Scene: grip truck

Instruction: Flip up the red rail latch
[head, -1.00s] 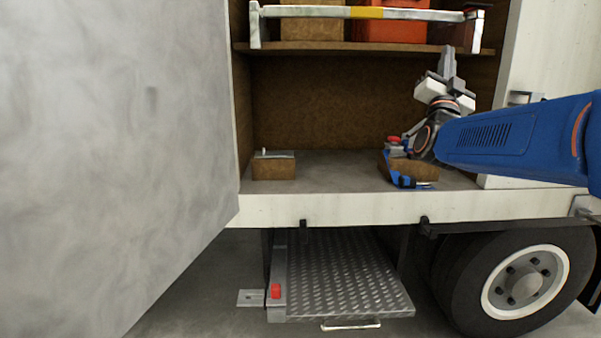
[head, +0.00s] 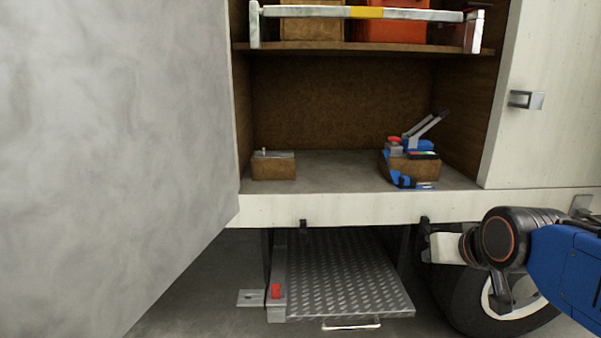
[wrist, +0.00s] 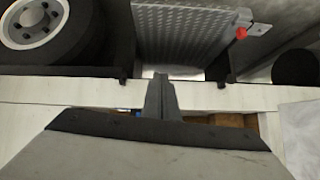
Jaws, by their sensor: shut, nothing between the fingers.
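A pale rail with a yellow band (head: 366,13) runs across the front of the upper shelf. It ends at the right in a pale post (head: 474,32); a latch there is too small and dark to make out. A red block (head: 275,291) sits on the left side of the ribbed metal step below; it also shows as a red knob in the wrist view (wrist: 241,33). My gripper (wrist: 161,80) is shut and empty. In the head view my wrist is low at the right before the wheel, well apart from both the rail and the red block.
The ribbed step (head: 345,272) is under the truck bed. A brown box with blue, red and grey parts (head: 411,165) stands on the bed, with a smaller brown block (head: 273,167) to its left. A big grey door panel (head: 110,140) fills the left.

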